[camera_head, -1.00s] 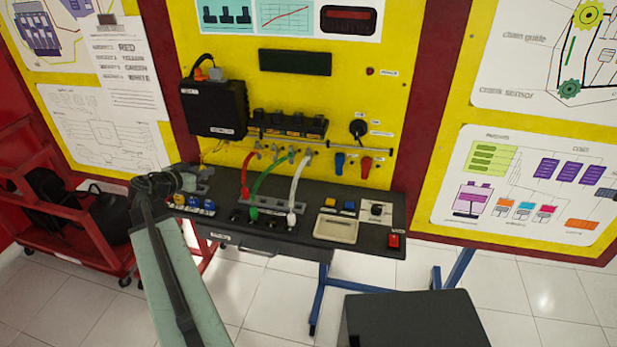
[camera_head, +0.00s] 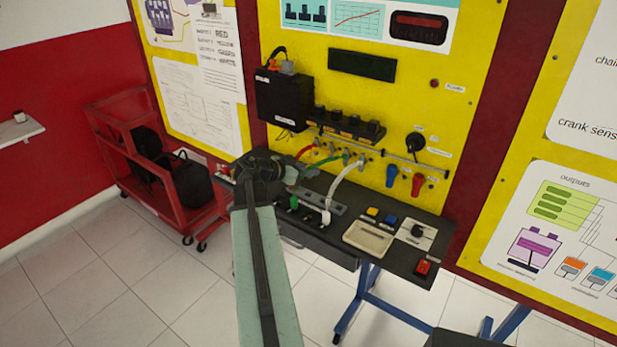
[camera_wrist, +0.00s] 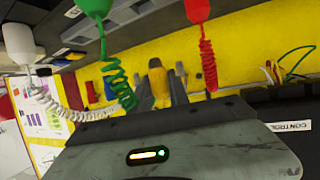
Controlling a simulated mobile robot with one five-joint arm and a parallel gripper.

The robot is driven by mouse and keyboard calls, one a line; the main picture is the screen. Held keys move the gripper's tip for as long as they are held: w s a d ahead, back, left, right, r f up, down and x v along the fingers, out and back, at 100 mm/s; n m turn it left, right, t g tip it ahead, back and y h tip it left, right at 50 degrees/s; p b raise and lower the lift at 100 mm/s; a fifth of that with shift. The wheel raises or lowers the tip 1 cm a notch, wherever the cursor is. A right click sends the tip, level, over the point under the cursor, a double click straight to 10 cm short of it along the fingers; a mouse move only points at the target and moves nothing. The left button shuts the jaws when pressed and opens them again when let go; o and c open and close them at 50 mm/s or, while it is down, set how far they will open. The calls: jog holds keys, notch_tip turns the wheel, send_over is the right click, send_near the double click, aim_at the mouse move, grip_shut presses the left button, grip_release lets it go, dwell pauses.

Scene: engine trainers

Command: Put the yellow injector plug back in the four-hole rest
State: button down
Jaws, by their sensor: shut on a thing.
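My gripper (camera_wrist: 159,95) is shut on the yellow plug (camera_wrist: 157,80), which shows between its two fingers in the wrist view. In the head view the end of my arm is over the left part of the dark bench, and it hides the fingertips and the yellow plug. A green plug (camera_head: 294,203) and a white plug (camera_head: 326,217) stand at the bench's front, with curled leads up to the yellow panel. The red plug (camera_wrist: 197,10) shows in the wrist view. I cannot make out the rest's holes.
The dark bench (camera_head: 385,262) also carries a cream tray (camera_head: 368,238), yellow and blue buttons and a red switch (camera_head: 423,268). A black box (camera_head: 284,98) hangs on the panel above. A red cart (camera_head: 165,205) stands at the left.

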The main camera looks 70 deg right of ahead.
jog(key=shift+w+a+f, duration=0.15)
jog(key=shift+w+f, duration=0.05)
jog(key=shift+f, duration=0.05)
notch_tip(320, 180, down, 6)
jog(key=b, duration=0.5)
jog(key=shift+r, duration=0.2)
jog(key=shift+f+b, duration=0.65)
jog(key=shift+b, duration=0.15)
dwell(0.5)
jog(key=c, duration=1.5)
grip_release()
jog(key=shift+a+r, duration=0.1)
jog(key=shift+a, duration=0.05)
jog(key=shift+r+p+v, duration=0.3)
jog(key=shift+p+v, duration=0.7)
jog(key=shift+v, duration=0.4)
jog(key=shift+p+v, duration=0.4)
jog(key=shift+v, duration=0.45)
jog(key=shift+r, duration=0.1)
